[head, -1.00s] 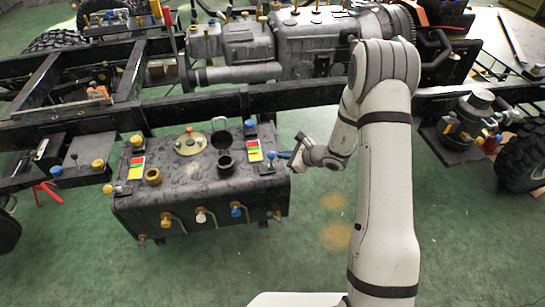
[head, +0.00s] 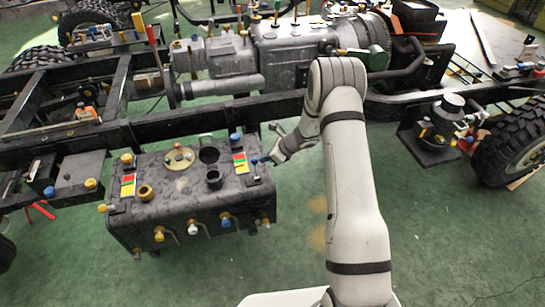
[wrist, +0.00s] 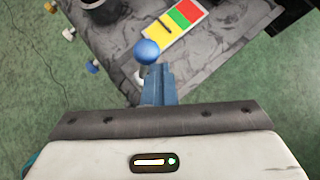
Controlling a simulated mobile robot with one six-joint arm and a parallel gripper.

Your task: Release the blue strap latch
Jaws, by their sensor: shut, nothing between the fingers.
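A dark tank (head: 180,220) hangs beside the chassis rail. Near its right end a blue ball knob (head: 254,160) stands on the top, beside a red, yellow and green label (head: 240,163). I take this knob to be the blue strap latch; in the wrist view it is the blue ball (wrist: 147,52) on a pale stem. My gripper (head: 268,158) is just right of the knob. In the wrist view its blue-grey fingers (wrist: 157,80) are shut and empty, with their tips right by the ball. I cannot tell whether they touch it. The fingers partly cover the latch's base.
Other blue knobs are on the tank's top (head: 235,138) and front (head: 225,221). A dark open filler neck (head: 214,178) stands left of the label. The black chassis rail (head: 220,115) runs behind my gripper. Green floor (head: 300,225) is clear right of the tank.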

